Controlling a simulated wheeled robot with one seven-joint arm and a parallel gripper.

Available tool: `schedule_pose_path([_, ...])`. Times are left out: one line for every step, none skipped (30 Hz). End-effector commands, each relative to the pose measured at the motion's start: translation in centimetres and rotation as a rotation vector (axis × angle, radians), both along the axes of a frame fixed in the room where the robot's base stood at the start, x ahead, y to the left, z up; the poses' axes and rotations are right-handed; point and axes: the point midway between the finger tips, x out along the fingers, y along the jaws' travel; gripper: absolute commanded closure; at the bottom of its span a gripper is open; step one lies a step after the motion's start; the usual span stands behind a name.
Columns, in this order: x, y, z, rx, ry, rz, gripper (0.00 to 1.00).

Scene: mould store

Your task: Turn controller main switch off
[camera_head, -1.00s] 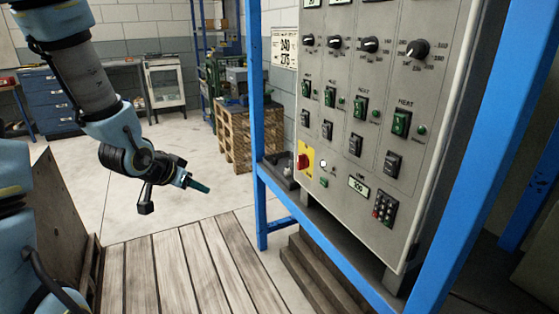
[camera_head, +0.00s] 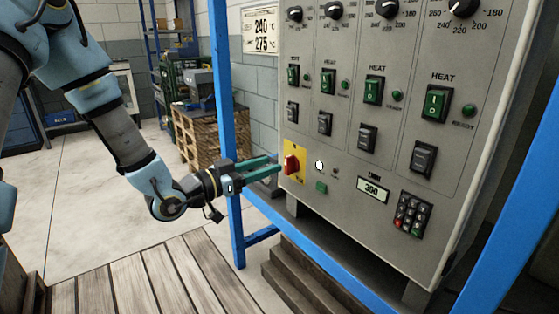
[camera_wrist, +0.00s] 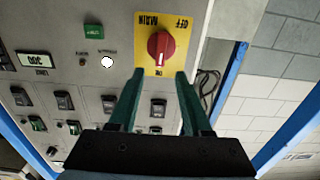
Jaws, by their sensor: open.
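The main switch is a red rotary knob (camera_head: 291,164) on a yellow plate (camera_head: 301,174) at the lower left of the grey controller panel (camera_head: 345,205). In the wrist view the red knob (camera_wrist: 161,46) sits on the yellow plate (camera_wrist: 182,40), lettered MAIN, OFF and ON, and the picture is turned over. The knob's white mark points toward the ON lettering. My gripper (camera_head: 279,165) is in front of the panel, just left of the knob. In the wrist view my gripper's green fingers (camera_wrist: 159,72) are apart, their tips just short of the knob, with nothing between them.
A blue frame post (camera_head: 225,120) stands left of the panel, close beside my gripper. A white lamp (camera_head: 319,165), a green button (camera_head: 321,187), a display (camera_head: 373,190) and a keypad (camera_head: 413,215) lie right of the switch. Wooden steps (camera_head: 290,280) are below.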

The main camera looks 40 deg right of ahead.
Motion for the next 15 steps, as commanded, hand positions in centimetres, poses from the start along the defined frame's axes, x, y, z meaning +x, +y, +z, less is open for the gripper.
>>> schedule_pose_path([-0.1, -1.0, 0.1, -0.001, 0.0, -0.001, 0.51])
schedule_pose_path([-0.1, -1.5, 0.1, -0.001, 0.0, -0.001, 0.51])
schedule_pose_path([-0.2, -2.2, 0.1, 0.0, -0.001, -0.002, 0.51])
schedule_pose_path([-0.2, -2.6, 0.1, 0.0, 0.0, -0.001, 0.51])
schedule_pose_path([-0.2, -3.0, 0.1, 0.0, 0.0, 0.0, 0.51])
schedule_pose_path([-0.2, -3.5, 0.1, -0.001, 0.0, 0.0, 0.51])
schedule_pose_path([-0.2, -3.8, 0.0, 0.0, 0.0, -0.001, 0.51])
schedule_pose_path([-0.3, -4.0, 0.0, 0.0, 0.0, 0.0, 0.51])
schedule_pose_path([-0.2, -4.3, 0.0, 0.001, 0.0, 0.001, 0.51])
schedule_pose_path([-0.2, -4.5, 0.0, 0.001, 0.0, 0.002, 0.51])
schedule_pose_path([-0.2, -4.6, 0.0, 0.001, 0.0, 0.002, 0.51])
schedule_pose_path([-0.2, -4.7, 0.0, 0.001, 0.0, 0.002, 0.51])
schedule_pose_path([-0.2, -4.8, 0.0, 0.001, 0.0, 0.002, 0.51])
schedule_pose_path([-0.2, -4.8, 0.0, 0.001, 0.0, 0.002, 0.51])
schedule_pose_path([-0.2, -4.9, 0.0, 0.001, 0.0, 0.002, 0.51])
